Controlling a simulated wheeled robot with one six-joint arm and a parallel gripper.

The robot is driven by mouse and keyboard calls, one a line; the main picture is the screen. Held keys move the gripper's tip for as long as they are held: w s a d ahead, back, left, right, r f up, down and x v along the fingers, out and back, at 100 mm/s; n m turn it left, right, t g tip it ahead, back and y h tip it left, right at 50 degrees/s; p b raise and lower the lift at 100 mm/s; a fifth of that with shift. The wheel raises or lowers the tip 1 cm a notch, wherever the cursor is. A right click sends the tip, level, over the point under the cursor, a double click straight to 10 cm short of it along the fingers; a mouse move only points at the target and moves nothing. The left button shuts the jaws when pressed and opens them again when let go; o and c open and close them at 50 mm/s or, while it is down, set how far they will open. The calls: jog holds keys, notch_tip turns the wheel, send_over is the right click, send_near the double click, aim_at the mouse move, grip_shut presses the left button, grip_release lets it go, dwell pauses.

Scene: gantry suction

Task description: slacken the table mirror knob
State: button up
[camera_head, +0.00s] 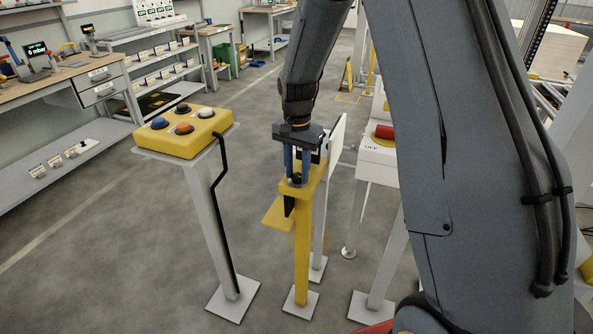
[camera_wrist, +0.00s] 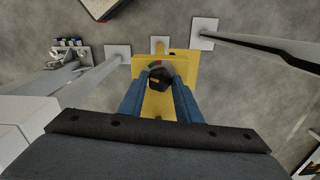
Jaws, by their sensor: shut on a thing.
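A dark knob (camera_head: 297,179) sits on top of a yellow post stand (camera_head: 302,235). It also shows in the wrist view as a black knob (camera_wrist: 159,79) on a yellow plate (camera_wrist: 151,107), with small red and green marks beside it. My gripper (camera_head: 297,176) points down over the stand, and its two blue fingers are shut on the knob, one on each side. In the wrist view the fingers of my gripper (camera_wrist: 160,84) flank the knob. The fingers hide part of the knob in the head view. I cannot make out a mirror face.
A yellow button box (camera_head: 185,146) on a grey post stands to the left. A white panel (camera_head: 338,132) stands close behind my gripper. A white box with a red part (camera_head: 384,132) is to the right. Workbenches line the back left; grey floor between is clear.

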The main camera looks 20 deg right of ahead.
aim_at(297, 174)
jog(key=o, duration=1.1)
jog(key=shift+w, duration=0.1)
jog(key=shift+c, duration=0.2)
notch_tip(297, 174, up, 7)
jog(key=shift+w+f+b, duration=0.1)
jog(key=shift+f+b, duration=0.05)
jog(key=shift+b, duration=0.6)
jog(key=shift+r, duration=0.6)
